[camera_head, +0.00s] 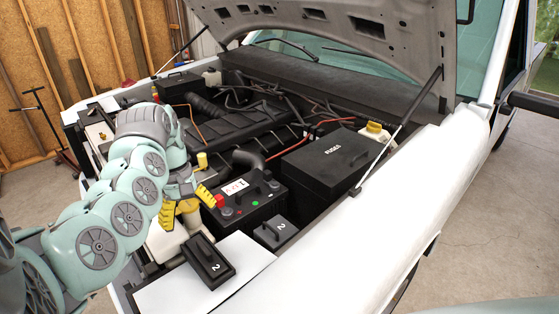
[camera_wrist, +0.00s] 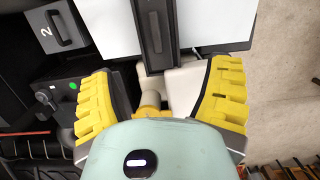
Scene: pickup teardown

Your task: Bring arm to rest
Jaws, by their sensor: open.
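My gripper (camera_head: 187,208) has two yellow ribbed fingers set wide apart. It hangs at the front of the engine bay, over a pale reservoir, left of the black battery (camera_head: 240,203). The wrist view shows my gripper (camera_wrist: 159,100) open, with the pale reservoir (camera_wrist: 183,88) and a tan neck or cap (camera_wrist: 150,101) below, between the fingers. Nothing appears held. Whether the fingers touch the reservoir I cannot tell. My arm reaches in from the lower left of the head view.
A black block marked 2 (camera_head: 208,261) lies on a white panel (camera_head: 247,262). Another block marked 2 (camera_head: 275,232) sits beside the battery. A black FUSES box (camera_head: 327,160) stands to the right. The raised hood (camera_head: 330,25) and its prop rods overhang the bay. Concrete floor is clear at right.

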